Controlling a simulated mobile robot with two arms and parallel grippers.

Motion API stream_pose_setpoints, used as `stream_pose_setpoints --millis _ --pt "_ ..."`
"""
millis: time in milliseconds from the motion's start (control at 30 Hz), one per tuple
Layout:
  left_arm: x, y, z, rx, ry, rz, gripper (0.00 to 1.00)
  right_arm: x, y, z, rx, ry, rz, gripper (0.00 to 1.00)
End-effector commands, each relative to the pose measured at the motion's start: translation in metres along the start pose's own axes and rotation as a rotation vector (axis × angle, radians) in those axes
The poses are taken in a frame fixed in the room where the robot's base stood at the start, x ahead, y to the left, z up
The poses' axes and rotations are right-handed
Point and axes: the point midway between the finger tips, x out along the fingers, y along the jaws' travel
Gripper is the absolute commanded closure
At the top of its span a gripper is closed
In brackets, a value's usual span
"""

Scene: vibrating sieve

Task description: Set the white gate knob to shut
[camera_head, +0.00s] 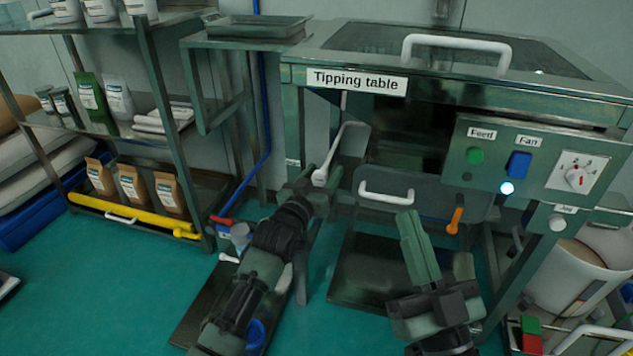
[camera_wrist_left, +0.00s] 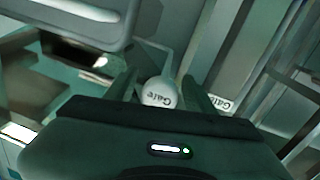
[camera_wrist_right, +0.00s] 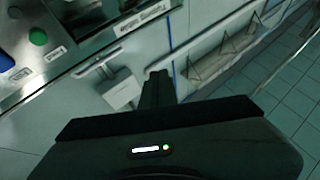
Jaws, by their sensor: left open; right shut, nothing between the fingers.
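The white gate knob (camera_head: 320,177) is a round ball marked "Gate" on a pale lever under the left side of the tipping table (camera_head: 440,90). In the left wrist view the knob (camera_wrist_left: 159,93) sits between the two fingers of my left gripper (camera_head: 318,186), with its lever running up and away. The left fingers are open, one on each side of the knob; I cannot tell whether either touches it. A "Gate" label (camera_wrist_left: 221,103) is on the frame beside it. My right gripper (camera_head: 408,216) is shut and empty in front of the table; it also shows in the right wrist view (camera_wrist_right: 158,74).
A white-handled door (camera_head: 420,190) and an orange lever (camera_head: 455,220) are below the table. A shelf rack (camera_head: 160,80) stands left.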

Motion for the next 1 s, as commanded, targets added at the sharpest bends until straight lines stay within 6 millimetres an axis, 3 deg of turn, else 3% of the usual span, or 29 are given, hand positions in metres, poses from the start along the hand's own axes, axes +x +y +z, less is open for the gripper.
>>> stream_pose_setpoints --millis 300,500,1000 --pt "-0.04 0.001 -0.002 0.001 0.0 0.001 0.46 -0.012 0.009 0.061 -0.013 -0.348 0.018 1.0" --pt "-0.058 0.001 -0.001 0.001 0.0 0.002 0.46 -0.026 0.013 0.086 -0.017 -0.495 0.026 1.0" --pt "-0.063 0.001 0.0 0.001 0.0 0.002 0.46 -0.032 0.014 0.095 -0.018 -0.547 0.029 1.0"
